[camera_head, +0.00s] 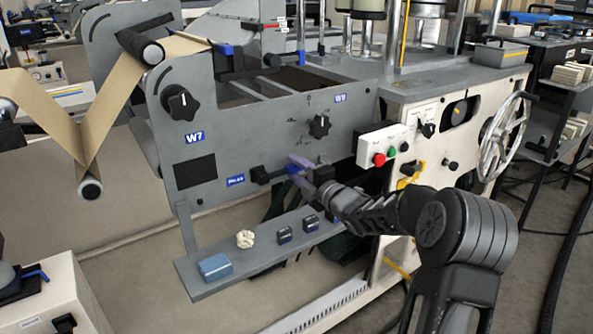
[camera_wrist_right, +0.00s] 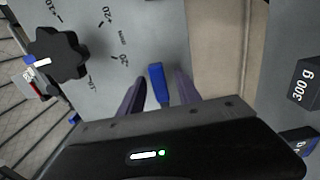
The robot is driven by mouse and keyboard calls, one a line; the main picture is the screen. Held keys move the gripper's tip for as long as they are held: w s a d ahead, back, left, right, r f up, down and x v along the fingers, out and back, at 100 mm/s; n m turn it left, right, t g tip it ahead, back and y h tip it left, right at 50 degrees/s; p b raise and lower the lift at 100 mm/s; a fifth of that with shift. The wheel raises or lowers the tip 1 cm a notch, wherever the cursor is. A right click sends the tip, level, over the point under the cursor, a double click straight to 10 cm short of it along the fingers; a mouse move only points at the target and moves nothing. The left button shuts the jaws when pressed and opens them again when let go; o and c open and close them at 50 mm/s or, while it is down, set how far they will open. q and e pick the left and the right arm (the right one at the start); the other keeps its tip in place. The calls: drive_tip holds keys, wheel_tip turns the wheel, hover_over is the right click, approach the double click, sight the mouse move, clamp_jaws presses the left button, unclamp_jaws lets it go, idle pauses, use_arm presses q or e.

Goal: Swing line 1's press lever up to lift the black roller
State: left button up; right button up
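The press lever (camera_head: 265,175) is a short black bar with a blue end, low on the grey side plate beside a small blue label. It lies roughly level in the head view. My right gripper (camera_head: 299,171) is at its blue end. In the right wrist view the blue end (camera_wrist_right: 158,84) stands between the two purple fingers (camera_wrist_right: 160,78), with gaps on both sides, so the gripper is open around it. A black roller (camera_head: 141,47) sits at the top left, with brown paper passing by it. My left gripper is not in view.
Black knobs (camera_head: 180,103) and (camera_head: 319,125) stick out of the plate above. A grey shelf (camera_head: 240,262) below holds a blue box, a knotted cream item and dark weights. A control box (camera_head: 385,146) with red and green buttons is just right of the gripper.

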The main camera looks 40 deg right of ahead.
clamp_jaws()
idle(0.5)
idle(1.0)
